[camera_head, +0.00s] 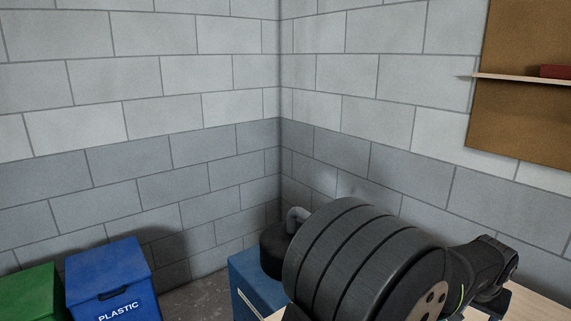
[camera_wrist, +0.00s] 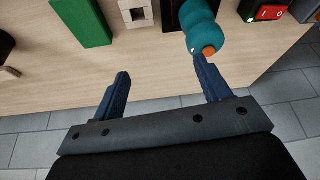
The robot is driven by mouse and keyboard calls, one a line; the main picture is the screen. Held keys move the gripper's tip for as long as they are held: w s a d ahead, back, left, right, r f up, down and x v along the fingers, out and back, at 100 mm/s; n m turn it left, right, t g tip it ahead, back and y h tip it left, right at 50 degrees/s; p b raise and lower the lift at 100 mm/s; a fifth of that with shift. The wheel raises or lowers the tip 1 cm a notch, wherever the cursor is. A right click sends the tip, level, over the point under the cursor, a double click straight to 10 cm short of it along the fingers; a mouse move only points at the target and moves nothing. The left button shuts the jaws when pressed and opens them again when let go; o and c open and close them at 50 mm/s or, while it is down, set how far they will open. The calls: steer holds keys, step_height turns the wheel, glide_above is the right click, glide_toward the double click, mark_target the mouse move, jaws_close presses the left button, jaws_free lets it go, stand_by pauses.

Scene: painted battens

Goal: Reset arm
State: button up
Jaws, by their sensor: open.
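In the wrist view my gripper (camera_wrist: 160,67) is open, its two dark blue fingers wide apart with nothing between them. Its fingertips show over the light wooden tabletop (camera_wrist: 60,75), near the table's edge. A green painted batten (camera_wrist: 82,20) lies on the table beyond the left finger. A teal, waisted object (camera_wrist: 201,27) with an orange end lies just beyond the right fingertip; I cannot tell whether they touch. The gripper is not visible in the head view, where dark arm parts fill the lower right.
A pale wooden block with holes (camera_wrist: 137,14) and a red switch (camera_wrist: 270,13) are on the table. Grey tiled floor (camera_wrist: 285,120) shows past its edge. In the head view are a blue plastic bin (camera_head: 108,275), a green bin (camera_head: 28,292), block walls and a shelf (camera_head: 520,79).

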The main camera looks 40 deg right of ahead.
steer(key=w+a+f+n+t, duration=0.1)
steer(key=w+a+n, duration=0.1)
steer(key=w, duration=1.2)
steer(key=w+a+n, duration=0.1)
steer(key=w+a, duration=0.1)
steer(key=w, duration=1.3)
steer(key=w+a+f+n, duration=0.2)
steer(key=w+a+f, duration=0.2)
steer(key=w+a, duration=0.5)
steer(key=w+a+f+n+t+y, duration=0.1)
steer(key=w+a+f, duration=0.3)
steer(key=w+a, duration=0.5)
steer(key=shift+w+a+n+t, duration=0.3)
steer(key=shift+w+a+n, duration=0.1)
steer(key=shift+w+n, duration=0.5)
steer(key=shift+w+f, duration=0.1)
